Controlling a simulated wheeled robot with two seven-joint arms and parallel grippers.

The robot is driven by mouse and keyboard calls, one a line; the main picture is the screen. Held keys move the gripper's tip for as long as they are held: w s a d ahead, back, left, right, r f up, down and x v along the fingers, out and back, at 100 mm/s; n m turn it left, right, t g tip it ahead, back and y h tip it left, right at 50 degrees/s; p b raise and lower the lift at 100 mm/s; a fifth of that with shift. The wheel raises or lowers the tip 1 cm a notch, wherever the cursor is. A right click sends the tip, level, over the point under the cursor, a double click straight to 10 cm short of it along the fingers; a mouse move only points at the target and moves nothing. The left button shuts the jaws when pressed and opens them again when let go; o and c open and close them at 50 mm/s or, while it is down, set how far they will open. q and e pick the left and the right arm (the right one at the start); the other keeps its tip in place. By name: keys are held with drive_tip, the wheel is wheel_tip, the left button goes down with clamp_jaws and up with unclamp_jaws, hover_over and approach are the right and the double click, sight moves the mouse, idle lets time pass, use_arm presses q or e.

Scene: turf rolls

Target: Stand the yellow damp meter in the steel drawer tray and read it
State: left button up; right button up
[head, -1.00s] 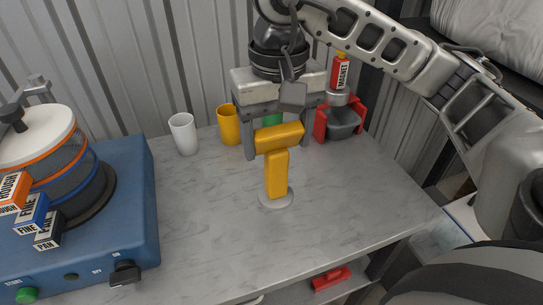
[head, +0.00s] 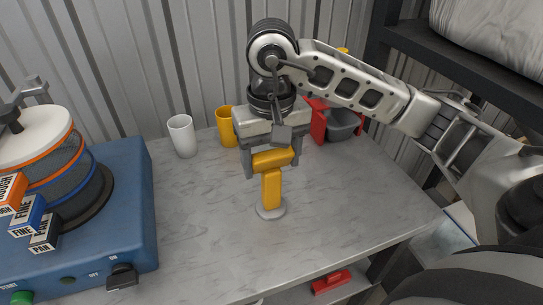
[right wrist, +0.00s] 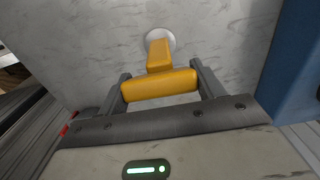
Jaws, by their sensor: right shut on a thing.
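The yellow damp meter (head: 271,188) is a T shape with a thick crossbar on a stem and a pale round disc (head: 270,212) at its lower end. It is upright over the middle of the grey worktop; I cannot tell whether the disc touches the surface. My right gripper (head: 272,160) comes from above and behind, shut on the crossbar. In the right wrist view the crossbar (right wrist: 160,86) lies between the two fingers, with the stem and disc beyond. I cannot make out a steel drawer tray. My left gripper is not in view.
A blue machine (head: 130,210) with stacked sieves fills the left. A white cup (head: 183,136) and a yellow cup (head: 226,127) stand at the back. A grey bin (head: 343,125) in a red holder is back right. A red object (head: 331,281) lies below the worktop's front edge. The front worktop is clear.

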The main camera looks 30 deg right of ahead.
drive_tip(key=o, duration=1.5)
drive_tip(key=shift+f, duration=0.1)
drive_tip(key=shift+o, duration=0.2)
drive_tip(key=shift+r, duration=0.2)
wheel_tip(320, 180, up, 11)
drive_tip(key=shift+r+p, duration=0.1)
drive_tip(key=shift+p, duration=1.05)
drive_tip(key=shift+o, duration=0.4)
drive_tip(key=shift+r, duration=0.25)
drive_tip(key=f, duration=0.3)
drive_tip(key=w+f+p, duration=0.1)
drive_tip(key=f, duration=0.1)
drive_tip(key=f+p, duration=0.1)
drive_tip(key=f, duration=0.2)
drive_tip(key=shift+w+d+f, duration=0.15)
drive_tip(key=shift+f, duration=1.1)
wheel_tip(320, 180, down, 4)
drive_tip(key=shift+r+p, duration=0.2)
drive_tip(key=shift+p, duration=0.6)
drive_tip(key=shift+f, duration=0.45)
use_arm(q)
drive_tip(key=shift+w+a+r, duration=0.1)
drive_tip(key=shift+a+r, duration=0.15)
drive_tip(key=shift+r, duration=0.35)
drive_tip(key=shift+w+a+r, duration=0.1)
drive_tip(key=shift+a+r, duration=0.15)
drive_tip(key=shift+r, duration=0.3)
use_arm(e)
drive_tip(key=shift+c, duration=0.3)
